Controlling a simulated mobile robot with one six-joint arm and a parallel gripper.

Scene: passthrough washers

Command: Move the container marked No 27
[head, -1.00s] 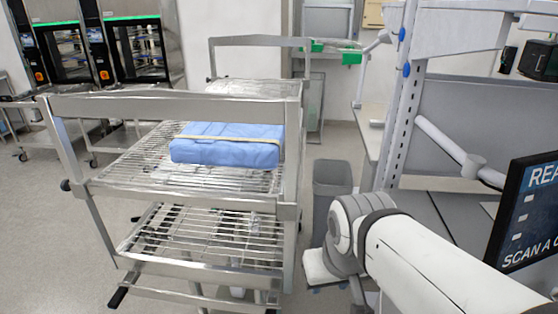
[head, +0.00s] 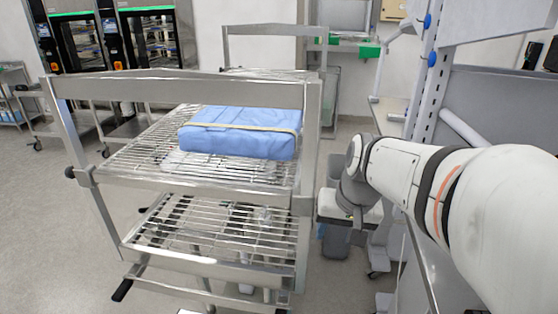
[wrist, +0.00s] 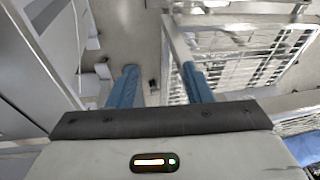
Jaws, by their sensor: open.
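A blue wrapped package (head: 240,140) with a pale band across it lies on the upper wire shelf of a metal cart (head: 180,88). No mark reading No 27 can be read on it. My gripper (wrist: 160,70) is open and empty in the wrist view, its two blue fingers apart over floor and the cart's edge. In the head view my arm reaches in from the right, its end just right of the cart and apart from the package. The fingers are not clear there. A blue patch at the wrist view's lower right corner may be the package.
The cart's lower wire shelf (head: 215,235) looks bare. A grey workstation frame (head: 425,90) stands close on the right. Washers with dark glass doors (head: 150,40) stand at the back left. Open floor (head: 50,200) lies left of the cart.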

